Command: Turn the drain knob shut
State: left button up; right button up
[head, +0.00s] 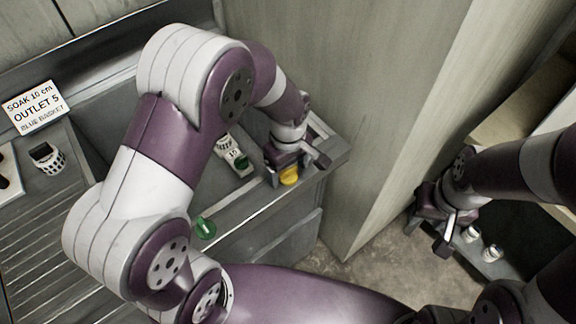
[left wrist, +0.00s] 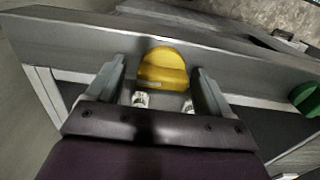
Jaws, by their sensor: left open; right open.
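A yellow knob (head: 290,176) sits on the front rim of the grey sink unit, near its right corner. A green knob (head: 205,228) sits further left on the same rim. Neither is labelled as the drain knob in these views. My left gripper (head: 298,160) is over the yellow knob. In the left wrist view the yellow knob (left wrist: 163,68) lies between the open fingers of my left gripper (left wrist: 160,82), with contact unclear. The green knob (left wrist: 304,97) shows at the right edge there. My right gripper (head: 443,232) is open and empty, away to the right.
A sign (head: 34,106) reading "SOAK 10 cm OUTLET 5 BLUE BASKET" stands at the left. A slotted white cup (head: 47,158) is on the ribbed drainboard. A tall grey panel (head: 360,110) stands right of the sink. Small white containers (head: 482,244) sit low at right.

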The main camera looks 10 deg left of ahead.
pick_arm(q)
jog(key=shift+s, duration=0.1)
jog(key=shift+s+r, duration=0.1)
jog(key=c, duration=1)
jog(key=shift+c, duration=0.2)
